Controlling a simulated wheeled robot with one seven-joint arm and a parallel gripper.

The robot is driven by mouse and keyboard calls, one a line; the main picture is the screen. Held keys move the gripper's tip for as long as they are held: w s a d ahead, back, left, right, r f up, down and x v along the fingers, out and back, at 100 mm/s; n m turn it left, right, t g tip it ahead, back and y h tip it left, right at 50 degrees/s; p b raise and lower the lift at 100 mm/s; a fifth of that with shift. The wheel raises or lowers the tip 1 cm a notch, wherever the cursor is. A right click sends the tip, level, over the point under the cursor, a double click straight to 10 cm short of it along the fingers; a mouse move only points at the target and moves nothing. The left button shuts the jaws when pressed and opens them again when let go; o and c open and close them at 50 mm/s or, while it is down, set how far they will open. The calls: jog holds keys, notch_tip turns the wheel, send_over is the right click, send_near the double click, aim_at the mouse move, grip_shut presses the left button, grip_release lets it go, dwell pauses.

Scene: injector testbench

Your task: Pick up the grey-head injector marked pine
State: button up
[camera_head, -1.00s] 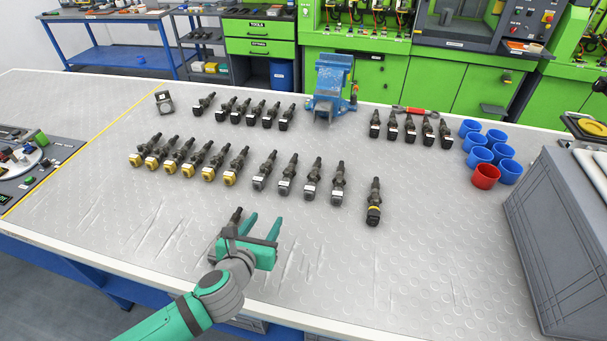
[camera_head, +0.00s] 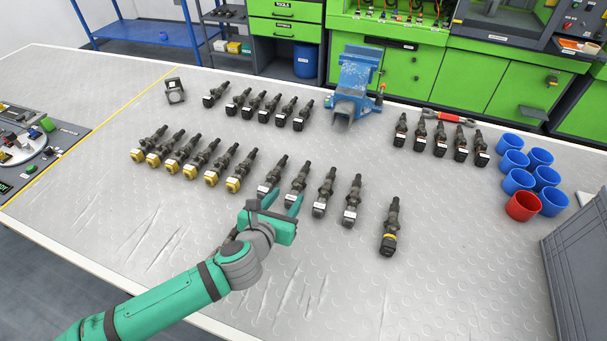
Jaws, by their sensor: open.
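My green gripper (camera_head: 282,201) is open and empty. Its fingers point away from me toward the two left grey-head injectors and partly overlap their heads in the picture. I cannot tell its height or whether it touches them.
Yellow-head injectors (camera_head: 189,168) lie in a row to the left. Dark-head injectors (camera_head: 267,106) are behind, more (camera_head: 440,138) at right. A yellow-banded injector (camera_head: 389,230) is right of the grey row. The front bench is clear.

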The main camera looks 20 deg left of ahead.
aim_at(298, 182)
jog(key=shift+w+f, duration=0.1)
jog(key=shift+w, duration=0.55)
jog(key=shift+d+x, duration=0.15)
jog(key=shift+x, duration=2.45)
jog(key=shift+d+x, duration=0.1)
jog(key=shift+x, duration=2.5)
jog(key=c, duration=0.9)
grip_shut()
